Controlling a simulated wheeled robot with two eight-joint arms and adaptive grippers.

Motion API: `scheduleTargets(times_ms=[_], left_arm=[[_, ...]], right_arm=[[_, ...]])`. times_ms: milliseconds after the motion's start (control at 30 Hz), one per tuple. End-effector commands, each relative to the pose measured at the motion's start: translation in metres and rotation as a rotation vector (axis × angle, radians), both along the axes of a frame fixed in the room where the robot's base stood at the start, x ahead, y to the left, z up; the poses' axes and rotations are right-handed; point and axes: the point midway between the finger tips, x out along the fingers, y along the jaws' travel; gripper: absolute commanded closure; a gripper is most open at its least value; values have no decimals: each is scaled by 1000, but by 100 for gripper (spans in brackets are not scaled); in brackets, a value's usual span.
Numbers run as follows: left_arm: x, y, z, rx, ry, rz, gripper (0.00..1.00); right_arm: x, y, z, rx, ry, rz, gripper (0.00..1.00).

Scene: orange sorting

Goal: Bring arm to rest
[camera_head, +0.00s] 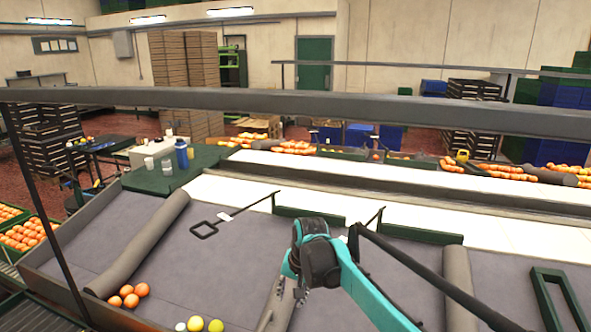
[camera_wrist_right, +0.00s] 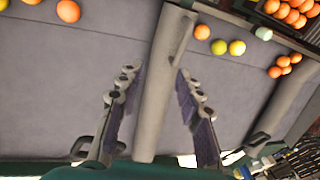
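My right arm comes in from the lower right of the head view, with its gripper (camera_head: 289,293) pointing down over the grey sorting table (camera_head: 235,265). In the right wrist view the right gripper's two fingers (camera_wrist_right: 160,73) are spread apart. A grey padded divider (camera_wrist_right: 160,95) shows between them; whether they touch it I cannot tell. No fruit is seen in the fingers. In the head view this divider (camera_head: 276,310) is partly hidden behind the gripper. My left gripper is not in view.
Several oranges (camera_head: 128,296) and two yellow fruits (camera_head: 215,326) lie at the table's front left. Another padded divider (camera_head: 145,245) stands left. A dark metal bar (camera_head: 330,104) crosses in front of the white conveyor (camera_head: 330,182). A black-framed paddle (camera_head: 204,230) lies on the table.

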Motion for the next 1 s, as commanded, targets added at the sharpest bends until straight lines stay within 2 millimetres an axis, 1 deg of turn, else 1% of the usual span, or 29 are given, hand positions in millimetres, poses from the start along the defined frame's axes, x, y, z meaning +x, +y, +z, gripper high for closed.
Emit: scheduleTargets(times_ms=[33, 133, 267, 300, 367, 400, 467, 500, 600, 700, 800, 900, 1000], left_arm=[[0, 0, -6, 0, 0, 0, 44], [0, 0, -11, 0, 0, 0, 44], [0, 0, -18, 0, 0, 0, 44], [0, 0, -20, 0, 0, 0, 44], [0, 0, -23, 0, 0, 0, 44], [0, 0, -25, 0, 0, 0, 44], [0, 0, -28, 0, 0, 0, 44], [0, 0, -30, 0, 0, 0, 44], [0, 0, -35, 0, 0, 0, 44], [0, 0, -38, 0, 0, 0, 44], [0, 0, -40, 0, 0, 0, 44], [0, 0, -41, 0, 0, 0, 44], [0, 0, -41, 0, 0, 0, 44]], right_arm=[[-18, -19, 7, -7, -30, 7, 64], [-48, -51, 18, -26, -94, 29, 64], [-92, -89, 22, -59, -175, 57, 64], [-106, -100, 21, -71, -198, 66, 64], [-128, -116, 18, -91, -234, 81, 64], [-143, -126, 14, -105, -257, 90, 64], [-165, -140, 6, -127, -292, 104, 64], [-179, -148, 0, -142, -315, 113, 64], [-212, -167, -19, -184, -365, 135, 64], [-238, -180, -38, -220, -407, 154, 64], [-254, -188, -53, -248, -434, 168, 64], [-263, -193, -61, -265, -450, 177, 64], [-266, -194, -64, -271, -456, 181, 64]])
